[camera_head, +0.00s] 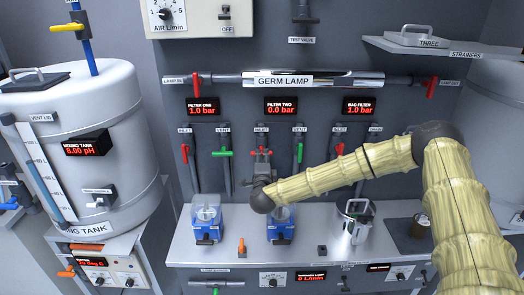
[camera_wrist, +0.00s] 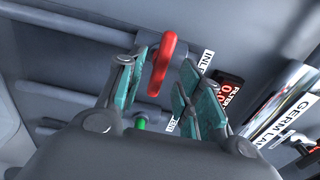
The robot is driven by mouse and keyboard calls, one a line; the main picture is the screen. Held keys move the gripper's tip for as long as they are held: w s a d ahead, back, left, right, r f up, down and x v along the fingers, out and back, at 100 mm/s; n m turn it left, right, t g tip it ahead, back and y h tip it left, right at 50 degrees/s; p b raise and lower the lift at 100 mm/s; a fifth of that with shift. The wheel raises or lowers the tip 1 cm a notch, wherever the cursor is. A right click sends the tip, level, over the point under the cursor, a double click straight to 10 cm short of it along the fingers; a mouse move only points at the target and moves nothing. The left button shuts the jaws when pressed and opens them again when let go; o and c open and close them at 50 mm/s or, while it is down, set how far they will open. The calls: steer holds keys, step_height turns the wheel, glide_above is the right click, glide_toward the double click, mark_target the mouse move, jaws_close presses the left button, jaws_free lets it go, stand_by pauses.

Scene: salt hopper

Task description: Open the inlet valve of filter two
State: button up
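The red handle of filter two's inlet valve (camera_wrist: 166,60) shows in the wrist view beside a partly cut inlet label (camera_wrist: 205,61). My gripper (camera_wrist: 156,68) is open, with one finger on each side of the red handle. I cannot tell whether either finger touches it. In the head view my gripper (camera_head: 262,163) is in front of this valve and mostly hides it. The filter two display (camera_head: 281,107) reads 0.0 bar. The blue-based filter two housing (camera_head: 281,227) stands on the bench below, partly behind my arm.
Filter two's green vent handle (camera_head: 299,152) is close on the right. Filter one's red inlet handle (camera_head: 185,153) and green vent handle (camera_head: 222,153) are to the left. The germ lamp tube (camera_head: 340,80) runs above. A metal jug-like vessel (camera_head: 356,214) stands on the bench.

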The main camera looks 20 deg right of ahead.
mark_target(262, 155)
steer(key=shift+p+x, duration=0.6)
steer(key=shift+x, duration=1.45)
jaws_close()
